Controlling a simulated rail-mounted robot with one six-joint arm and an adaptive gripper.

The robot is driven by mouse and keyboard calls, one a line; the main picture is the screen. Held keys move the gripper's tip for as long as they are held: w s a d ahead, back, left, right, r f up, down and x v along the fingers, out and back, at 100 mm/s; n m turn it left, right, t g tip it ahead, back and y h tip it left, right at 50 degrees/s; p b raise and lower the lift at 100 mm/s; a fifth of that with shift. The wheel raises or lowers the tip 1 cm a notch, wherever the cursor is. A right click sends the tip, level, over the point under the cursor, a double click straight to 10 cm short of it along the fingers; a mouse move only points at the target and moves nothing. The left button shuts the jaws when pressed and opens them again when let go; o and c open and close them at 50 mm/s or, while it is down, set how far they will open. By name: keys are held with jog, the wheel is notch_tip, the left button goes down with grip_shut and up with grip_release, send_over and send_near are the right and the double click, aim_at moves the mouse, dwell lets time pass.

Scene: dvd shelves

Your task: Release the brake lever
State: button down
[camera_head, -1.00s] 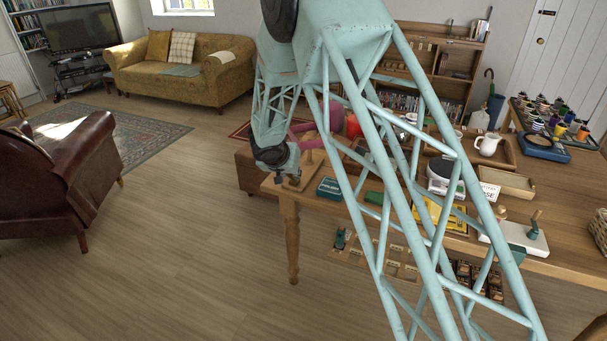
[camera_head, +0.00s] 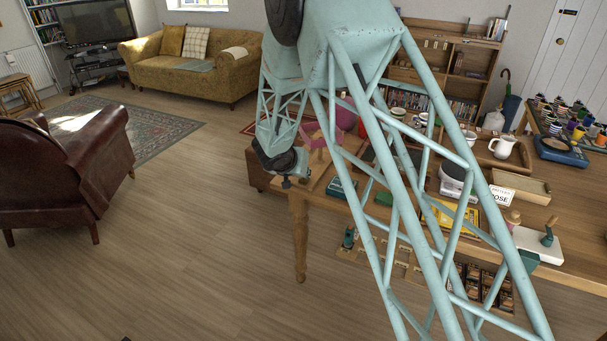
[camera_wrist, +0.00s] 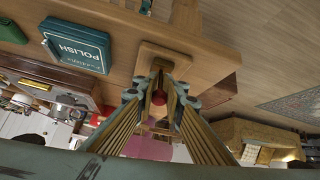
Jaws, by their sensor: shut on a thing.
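The brake lever, with a red knob (camera_wrist: 160,97), rises from a small wooden base (camera_wrist: 178,57) at the table's end in the wrist view. My gripper (camera_wrist: 158,96) is around the lever at the knob and shut on it. The fingers hide part of the lever, so its exact tilt is hard to tell. In the head view my gripper (camera_head: 287,182) is small, at the near left end of the table, and the lever cannot be made out behind my wrist.
A green polish tin (camera_wrist: 76,46) lies on the table beside the lever's base. The wooden table (camera_head: 570,225) carries several boxes, a white jug (camera_head: 503,147) and trays. A brown leather armchair (camera_head: 70,170) stands at left. The floor (camera_head: 200,240) between is clear.

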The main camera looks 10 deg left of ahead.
jog(key=c, duration=2.7)
grip_release()
jog(key=shift+s+r, duration=0.1)
jog(key=shift+v, duration=5.9)
